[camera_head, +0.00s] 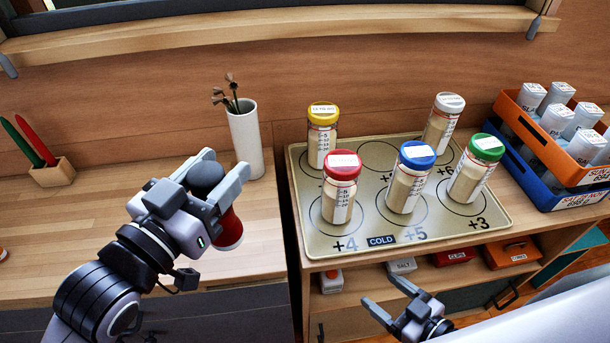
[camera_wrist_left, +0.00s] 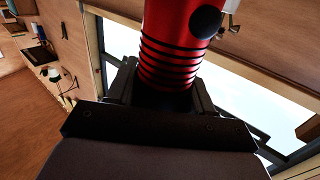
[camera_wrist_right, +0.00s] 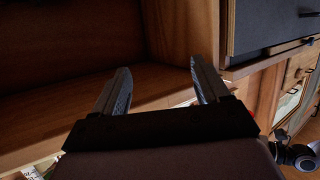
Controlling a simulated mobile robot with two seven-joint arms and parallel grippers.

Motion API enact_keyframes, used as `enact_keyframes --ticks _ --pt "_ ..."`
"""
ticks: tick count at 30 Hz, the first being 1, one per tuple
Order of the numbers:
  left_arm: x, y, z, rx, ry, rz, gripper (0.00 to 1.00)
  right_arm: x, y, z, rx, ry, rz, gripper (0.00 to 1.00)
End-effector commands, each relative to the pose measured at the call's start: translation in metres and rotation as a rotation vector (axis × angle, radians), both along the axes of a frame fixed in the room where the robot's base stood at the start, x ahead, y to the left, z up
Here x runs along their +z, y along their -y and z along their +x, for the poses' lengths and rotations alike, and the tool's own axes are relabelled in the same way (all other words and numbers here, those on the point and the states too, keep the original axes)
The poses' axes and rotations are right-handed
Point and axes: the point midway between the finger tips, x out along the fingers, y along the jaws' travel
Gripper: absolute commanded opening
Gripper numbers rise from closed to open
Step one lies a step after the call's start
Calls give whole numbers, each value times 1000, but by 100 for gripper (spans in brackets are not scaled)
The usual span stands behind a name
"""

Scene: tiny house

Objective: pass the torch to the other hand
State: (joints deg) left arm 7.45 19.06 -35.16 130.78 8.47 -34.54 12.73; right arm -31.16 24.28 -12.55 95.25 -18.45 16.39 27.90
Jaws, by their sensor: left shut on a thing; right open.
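The torch is red with a black end. In the head view its red part (camera_head: 230,229) shows below my left gripper (camera_head: 225,178), and its dark round end shows between the fingers. My left gripper is shut on the torch and holds it above the left counter, in front of the white vase. In the left wrist view the torch's ribbed red body (camera_wrist_left: 172,50) rises from between the fingers. My right gripper (camera_head: 393,304) is open and empty, low in front of the shelf under the tray. In the right wrist view its two fingers (camera_wrist_right: 158,88) stand apart with nothing between them.
A tray (camera_head: 308,218) holds several jars with coloured lids. A white vase (camera_head: 246,140) and a pen holder (camera_head: 54,173) stand on the left counter. Orange and blue crates (camera_head: 535,145) of bottles stand at right. Small boxes (camera_head: 512,252) sit on the shelf below.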

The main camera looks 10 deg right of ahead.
Motion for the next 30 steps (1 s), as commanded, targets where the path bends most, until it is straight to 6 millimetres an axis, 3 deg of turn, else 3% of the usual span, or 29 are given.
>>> enact_keyframes --ticks 3,8,10,15,21,30 --pt "1 0 0 0 2 -2 0 29 -42 2 144 129 -15 74" --pt "1 0 0 0 2 -2 0 62 -93 -4 332 289 -52 74" --pt "1 0 0 0 2 -2 0 86 -115 5 418 372 -32 74" --pt "1 0 0 0 2 -2 0 136 -133 41 522 424 152 74" --pt "1 0 0 0 2 -2 0 196 -150 70 677 442 337 74" --pt "1 0 0 0 2 -2 0 280 -167 90 966 375 503 74"
